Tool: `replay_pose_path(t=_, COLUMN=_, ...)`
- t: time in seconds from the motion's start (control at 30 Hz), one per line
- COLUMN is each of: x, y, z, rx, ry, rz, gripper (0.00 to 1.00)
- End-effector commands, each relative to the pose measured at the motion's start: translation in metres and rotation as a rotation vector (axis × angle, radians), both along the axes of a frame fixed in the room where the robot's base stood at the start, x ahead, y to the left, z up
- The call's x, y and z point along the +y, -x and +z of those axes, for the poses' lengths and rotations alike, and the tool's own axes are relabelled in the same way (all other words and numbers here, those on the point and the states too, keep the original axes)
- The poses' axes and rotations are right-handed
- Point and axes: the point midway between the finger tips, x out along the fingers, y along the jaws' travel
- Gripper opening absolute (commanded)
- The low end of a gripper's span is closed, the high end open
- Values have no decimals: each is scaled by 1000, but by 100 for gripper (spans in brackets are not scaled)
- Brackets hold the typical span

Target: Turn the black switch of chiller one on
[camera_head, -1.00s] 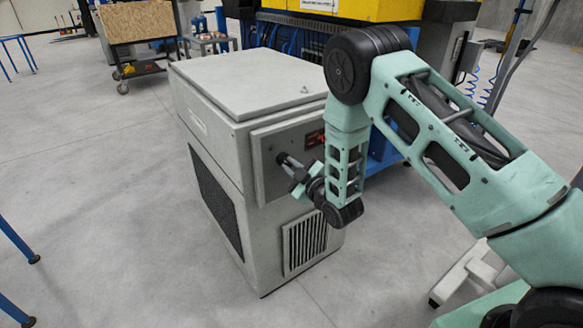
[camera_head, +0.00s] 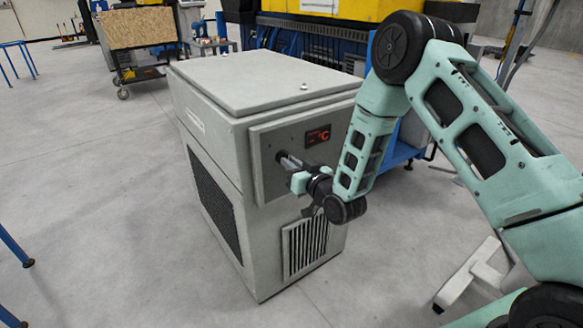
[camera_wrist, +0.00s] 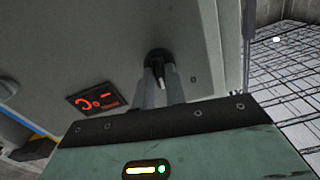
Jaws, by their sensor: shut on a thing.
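The chiller is a grey cabinet (camera_head: 222,165) standing on the floor, with a control panel on its upper front face and a lit red display (camera_head: 318,136). The black switch (camera_wrist: 157,57) is a round knob with a light pointer mark, on the panel in the wrist view. My gripper (camera_wrist: 160,77) is shut on the switch, its two fingers on either side of the knob. In the head view my gripper (camera_head: 284,160) reaches the panel left of the display and hides the switch.
A vent grille (camera_head: 304,245) is below the panel. A blue-framed machine with a yellow top (camera_head: 345,8) stands close behind the chiller. A wooden crate on a wheeled cart (camera_head: 138,28) is at the back left.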

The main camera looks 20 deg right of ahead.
Motion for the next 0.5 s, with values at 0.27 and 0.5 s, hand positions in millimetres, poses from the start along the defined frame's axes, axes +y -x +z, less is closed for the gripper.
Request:
replay_pose_path(t=0.27, x=-1, y=0, z=-2, rx=82, ry=-247, rz=-2, gripper=0)
replay_pose_path(t=0.5, x=-1, y=0, z=-1, rx=139, ry=-426, rz=-1, gripper=0)
